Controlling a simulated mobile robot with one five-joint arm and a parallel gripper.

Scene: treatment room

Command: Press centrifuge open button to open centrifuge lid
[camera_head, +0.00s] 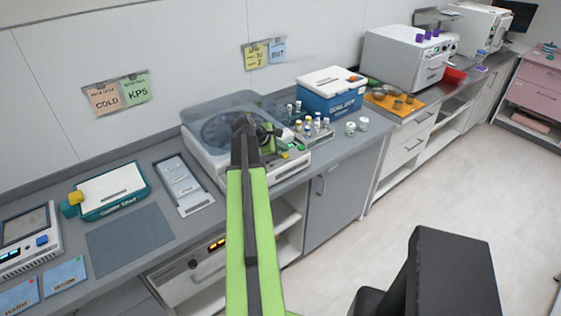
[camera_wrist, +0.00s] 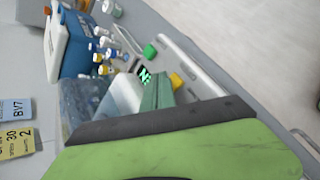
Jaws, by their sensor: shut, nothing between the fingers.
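The centrifuge (camera_head: 202,152) is a white machine on the grey counter with a clear, see-through lid (camera_head: 215,108) over a dark round bowl. My arm partly hides it, and I cannot tell whether the lid is fully down. Its front right panel has a green button (camera_head: 299,147) and a yellow button (camera_head: 284,155). In the wrist view, the green button (camera_wrist: 150,51), the yellow button (camera_wrist: 176,80) and a small dark display with green characters (camera_wrist: 145,75) show close by. My gripper (camera_head: 271,142) is shut and empty, just above the panel; I see no clear contact with a button.
Several small vials (camera_head: 308,127) stand in a rack right of the centrifuge, with a blue cooler box (camera_head: 332,97) behind. Two white jars (camera_head: 363,124) stand near the counter edge. A grey tray (camera_head: 183,184) lies to the left. The floor at the right is clear.

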